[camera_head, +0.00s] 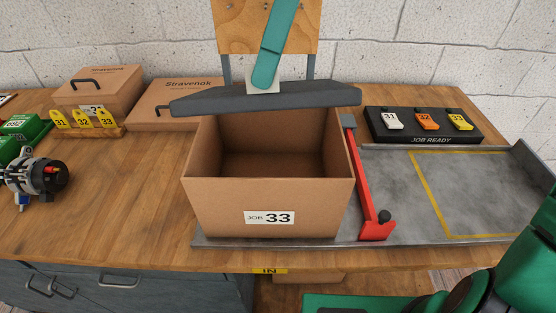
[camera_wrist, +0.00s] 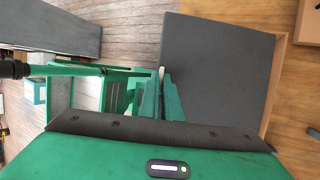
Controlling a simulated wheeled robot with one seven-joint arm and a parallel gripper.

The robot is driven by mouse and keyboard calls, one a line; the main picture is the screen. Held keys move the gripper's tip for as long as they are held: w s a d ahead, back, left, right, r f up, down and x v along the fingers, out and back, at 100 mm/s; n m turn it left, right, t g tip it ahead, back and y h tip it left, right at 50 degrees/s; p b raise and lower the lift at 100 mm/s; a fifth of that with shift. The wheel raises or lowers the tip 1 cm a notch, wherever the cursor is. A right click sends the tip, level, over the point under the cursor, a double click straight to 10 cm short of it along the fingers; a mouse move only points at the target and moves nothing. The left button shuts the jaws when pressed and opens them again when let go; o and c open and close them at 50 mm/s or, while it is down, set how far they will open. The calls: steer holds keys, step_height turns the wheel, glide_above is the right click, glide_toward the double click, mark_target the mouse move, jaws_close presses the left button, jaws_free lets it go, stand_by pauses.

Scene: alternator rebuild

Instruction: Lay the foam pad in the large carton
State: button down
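The foam pad (camera_head: 325,95) is a dark grey slab, seen nearly edge-on in the head view, above the back part of the large carton (camera_head: 225,205). The carton stands open, with a JOB 33 label on its front; the visible inside looks empty, and the pad hides its back rim. My gripper (camera_head: 264,80) comes down from above, with its teal fingers shut at a white tab on the pad. In the wrist view the fingers (camera_wrist: 161,90) meet at the pad's edge, and the pad (camera_wrist: 220,70) spreads to their right. A tan edge shows beyond it.
A red lever-like bar (camera_head: 366,185) lies close to the carton's right side. Right of it is a grey tray (camera_head: 400,190) with a yellow outline, bare inside. A JOB READY tag block (camera_head: 425,140) stands behind. Closed cartons (camera_head: 165,105), yellow tags (camera_head: 83,120) and an alternator (camera_head: 35,178) are at left.

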step_height(320, 180, down, 16)
stand_by(0.6)
steer(key=shift+f, duration=0.2)
steer(key=shift+f, duration=1.65)
steer(key=c, duration=2.3)
jaws_free()
steer(key=shift+o, duration=0.2)
steer(key=shift+r, duration=0.1)
